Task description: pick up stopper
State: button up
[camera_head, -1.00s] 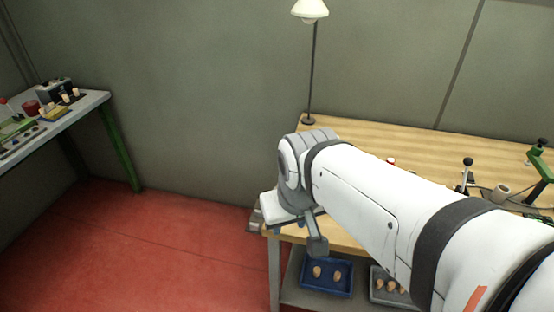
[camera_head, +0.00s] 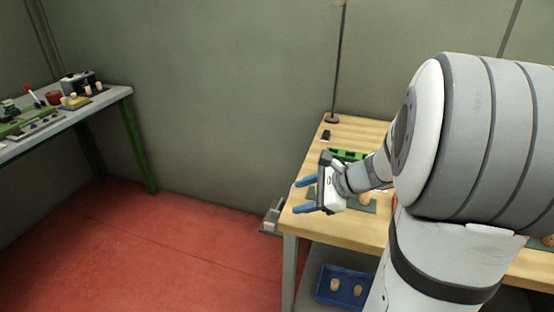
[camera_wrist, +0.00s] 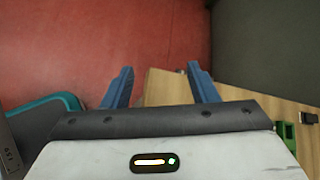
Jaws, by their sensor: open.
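My gripper (camera_head: 304,195) is open and empty in the head view, its two blue fingers pointing left above the left end of the wooden workbench (camera_head: 312,227). Its blue fingers (camera_wrist: 160,88) also show spread apart in the wrist view, over the bench edge and the red floor. A tan stopper (camera_head: 366,199) lies on a dark green mat on the bench, just right of my gripper and partly covered by my arm. Two more stoppers (camera_head: 334,285) sit in a blue tray (camera_head: 352,303) on the shelf below.
A green holder (camera_head: 346,155) stands on the bench behind my gripper, near a lamp stand (camera_head: 332,119). A second table (camera_head: 118,94) at the far left carries several stoppers and tools. Red floor lies open between the tables.

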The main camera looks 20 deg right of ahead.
jog(key=w+d+f+m+t+b, duration=0.1)
jog(key=d+f+m, duration=0.1)
jog(key=d+m, duration=0.1)
jog(key=w+d+f+m+t+h+b, duration=0.1)
jog(key=w+d+f+m+t, duration=0.1)
jog(key=d, duration=0.3)
jog(key=w+d+f+m+t+b, duration=0.1)
jog(key=w+d+f+m+t, duration=0.1)
jog(key=d+m, duration=0.2)
jog(key=shift+d+f, duration=0.3)
jog(key=shift+f, duration=0.05)
jog(key=shift+w+d+f+m+h, duration=0.1)
jog(key=shift+w+d+m+h, duration=0.1)
jog(key=shift+w+m+h, duration=0.15)
jog(key=shift+t, duration=0.3)
jog(key=b+x, duration=0.1)
jog(key=x, duration=0.6)
jog(key=shift+w+a, duration=0.1)
jog(key=shift+a, duration=0.05)
jog(key=c, duration=1)
